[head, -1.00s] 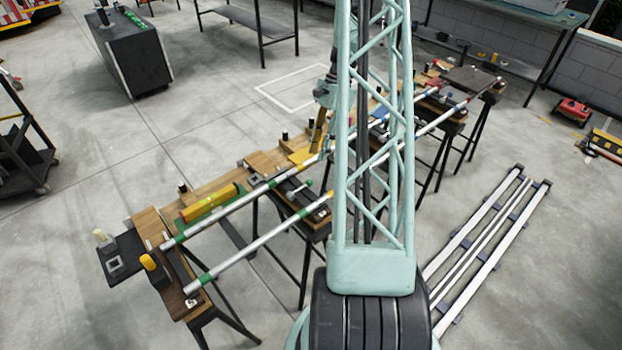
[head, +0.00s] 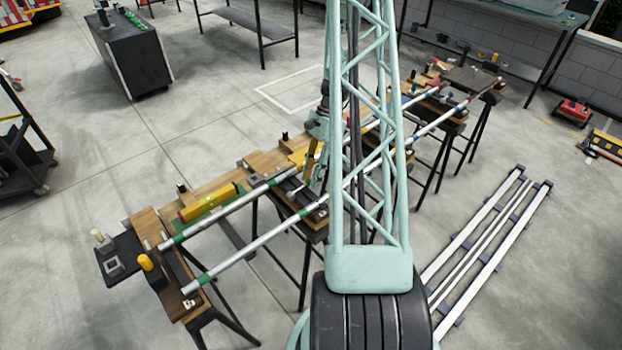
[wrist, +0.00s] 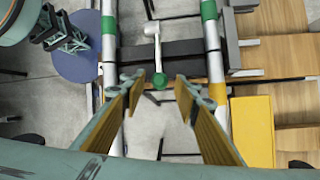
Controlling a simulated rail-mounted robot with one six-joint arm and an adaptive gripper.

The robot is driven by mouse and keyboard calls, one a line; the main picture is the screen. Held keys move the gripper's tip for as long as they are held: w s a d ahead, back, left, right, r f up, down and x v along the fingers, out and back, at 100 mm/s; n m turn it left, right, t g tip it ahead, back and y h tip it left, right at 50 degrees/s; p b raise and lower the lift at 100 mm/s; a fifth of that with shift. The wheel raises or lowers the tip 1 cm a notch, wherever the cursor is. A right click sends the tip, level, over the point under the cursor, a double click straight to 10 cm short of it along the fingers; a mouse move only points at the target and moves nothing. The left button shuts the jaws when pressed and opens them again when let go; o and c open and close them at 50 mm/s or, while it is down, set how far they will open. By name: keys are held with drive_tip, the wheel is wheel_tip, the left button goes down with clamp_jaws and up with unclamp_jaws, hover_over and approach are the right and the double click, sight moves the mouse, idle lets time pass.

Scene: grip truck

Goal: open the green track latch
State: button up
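The green track latch shows in the wrist view as a pale lever with a round green knob (wrist: 159,81) at its end, lying between two silver rails with green bands. My gripper (wrist: 160,77) is open, with one tan-padded finger on each side of the knob. Gaps show between the knob and both fingertips; I cannot tell whether the fingers are level with it in height. In the head view my gripper is partly behind my own arm, over the middle of the track, and the knob cannot be made out there.
The left rail (wrist: 109,55) and right rail (wrist: 213,55) run close beside my fingers. A yellow block (wrist: 252,130) lies to the right. In the head view, a yellow level (head: 208,203) lies on the bench and spare rails (head: 490,235) lie on the floor.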

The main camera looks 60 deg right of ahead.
drive_tip(key=shift+f, duration=0.1)
drive_tip(key=shift+c, duration=0.7)
clamp_jaws()
